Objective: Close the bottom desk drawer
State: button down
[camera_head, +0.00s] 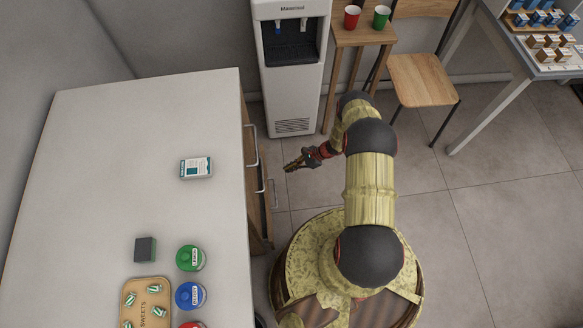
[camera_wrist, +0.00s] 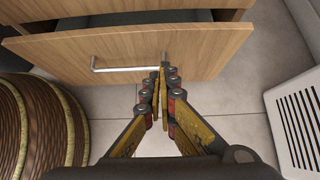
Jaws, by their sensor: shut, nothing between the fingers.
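The desk (camera_head: 120,110) has wooden drawers on its right side in the head view. The bottom drawer (camera_wrist: 215,52) shows in the wrist view as a wooden front with a metal bar handle (camera_wrist: 122,68). It stands pulled out, with a dark gap behind its top edge. In the head view its handle (camera_head: 274,194) juts out past the others. My gripper (camera_wrist: 162,74) is shut and empty, its tips over the drawer front near the right end of the handle. I cannot tell whether they touch it. In the head view my gripper (camera_head: 290,167) is beside the desk, above the floor.
A white water dispenser (camera_head: 293,100) stands behind my gripper. A wooden stand with red (camera_head: 352,17) and green (camera_head: 382,17) cups and a chair (camera_head: 423,80) are at the back. The desktop holds a small box (camera_head: 196,167) and round-lidded containers.

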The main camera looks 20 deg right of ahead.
jog(key=shift+w+a+f+b, duration=0.35)
jog(key=shift+a+f, duration=0.25)
jog(key=shift+a, duration=0.7)
jog(key=shift+w+a+f+b, duration=0.25)
jog(key=shift+w+a+f, duration=0.35)
jog(key=shift+a, duration=0.7)
jog(key=shift+w+a+f+b, duration=0.3)
jog(key=shift+a+f, duration=0.35)
jog(key=shift+a, duration=0.65)
jog(key=shift+w+a+b, duration=0.15)
jog(key=shift+w+a, duration=0.1)
jog(key=shift+a, duration=0.5)
jog(key=shift+w+a+b, duration=0.15)
jog(key=shift+w+a, duration=0.1)
jog(key=shift+a, duration=0.55)
jog(key=shift+w+a+b, duration=0.15)
jog(key=shift+w+a, duration=0.1)
jog(key=shift+a, duration=0.5)
